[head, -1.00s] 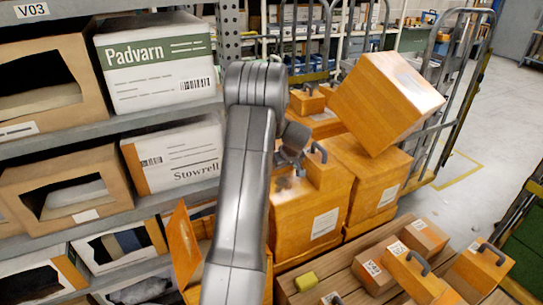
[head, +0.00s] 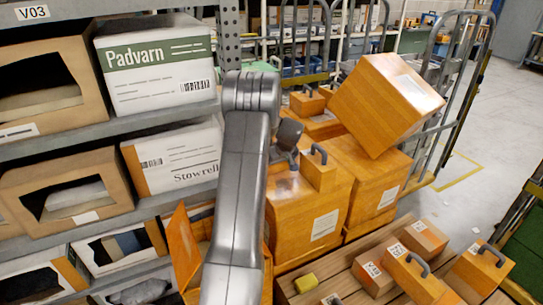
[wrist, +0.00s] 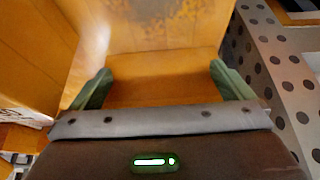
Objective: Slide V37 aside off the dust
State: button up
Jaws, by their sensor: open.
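I cannot tell for sure which thing is V37; a small orange box (head: 371,273) on the slatted deck has a tag that is too small to read surely. My gripper (wrist: 162,82) is open; its two green fingers stand either side of an orange wooden face (wrist: 163,76), and contact cannot be told. A brown dusty patch (wrist: 158,12) lies on the orange surface beyond. In the head view my gripper (head: 287,145) is over the large orange box (head: 300,215), left of a handled orange block (head: 319,170). My arm hides part of that box.
A grey perforated rack post (wrist: 275,75) stands close on the right in the wrist view, and an orange panel (wrist: 35,50) on the left. A tilted orange box (head: 385,105) rests behind. Handled blocks (head: 410,277) crowd the slatted deck. Shelves with cartons (head: 155,60) fill the left.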

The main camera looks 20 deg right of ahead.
jog(key=shift+w+a, duration=0.2)
jog(key=shift+w, duration=1.3)
dwell(0.9)
jog(key=shift+s+d+b, duration=0.2)
jog(key=shift+s+b, duration=0.85)
jog(key=shift+s, duration=0.45)
notch_tip(320, 180, up, 13)
jog(key=p, duration=0.6)
jog(key=shift+f, duration=0.1)
jog(key=b, duration=0.6)
send_over(274, 173)
jog(key=s, duration=0.2)
jog(key=f, duration=1.2)
jog(key=shift+s+d+f, duration=0.1)
jog(key=shift+d+f, duration=0.15)
